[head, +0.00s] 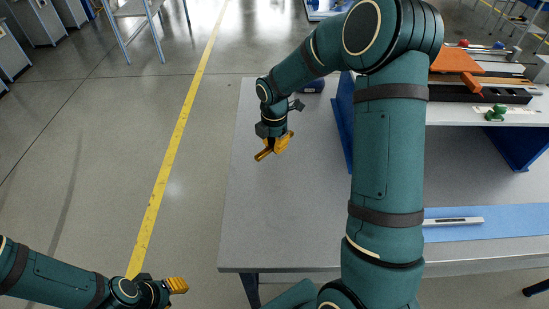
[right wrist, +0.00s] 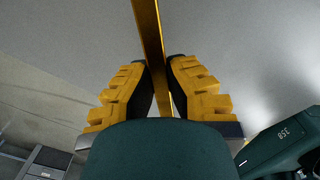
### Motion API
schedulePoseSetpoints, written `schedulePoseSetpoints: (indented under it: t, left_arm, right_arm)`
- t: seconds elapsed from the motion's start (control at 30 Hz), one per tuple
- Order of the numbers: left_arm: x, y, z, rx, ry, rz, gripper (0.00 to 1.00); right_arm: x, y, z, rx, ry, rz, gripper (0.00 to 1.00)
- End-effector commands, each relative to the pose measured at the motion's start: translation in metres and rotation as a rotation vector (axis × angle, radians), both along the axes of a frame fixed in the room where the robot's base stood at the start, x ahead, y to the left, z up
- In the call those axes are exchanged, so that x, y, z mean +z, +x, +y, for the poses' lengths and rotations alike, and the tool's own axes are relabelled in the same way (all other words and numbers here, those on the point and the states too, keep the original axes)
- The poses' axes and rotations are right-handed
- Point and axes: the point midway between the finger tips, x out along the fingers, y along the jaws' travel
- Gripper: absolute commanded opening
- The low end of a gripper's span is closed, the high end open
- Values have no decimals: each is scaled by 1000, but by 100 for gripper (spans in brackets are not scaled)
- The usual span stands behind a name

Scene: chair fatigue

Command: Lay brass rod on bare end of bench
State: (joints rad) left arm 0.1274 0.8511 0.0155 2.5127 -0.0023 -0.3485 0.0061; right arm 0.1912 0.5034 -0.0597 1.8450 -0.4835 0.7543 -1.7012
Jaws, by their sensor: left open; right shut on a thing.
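The brass rod (head: 263,155) is a thin golden bar at the far left side of the bench. My right gripper (head: 280,144) is shut on it above the bare grey end of the bench (head: 285,215). In the right wrist view the rod (right wrist: 149,30) runs between the two yellow-padded fingers of the gripper (right wrist: 162,80), with the grey surface behind it. I cannot tell whether the rod touches the bench top. My left gripper (head: 177,285) is low at the left, off the bench over the floor, open and empty.
A raised shelf on blue supports (head: 524,148) holds an orange block (head: 457,60), a green knob-like piece (head: 495,113) and other parts. A blue mat (head: 500,232) with a pale metal bar (head: 452,221) lies at the right.

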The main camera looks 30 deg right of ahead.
Motion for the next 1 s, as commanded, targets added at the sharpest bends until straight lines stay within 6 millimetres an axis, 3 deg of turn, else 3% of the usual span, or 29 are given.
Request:
schedulePoseSetpoints:
  t: [0.5, 1.0]
  left_arm:
    - [-12, 1, 0, 0, 0, -3, 39]
    - [-16, 2, 0, 0, 1, -5, 39]
  right_arm:
    - [-53, 1, 0, -1, 0, -2, 0]
    - [-61, 0, 0, -1, 0, -2, 0]
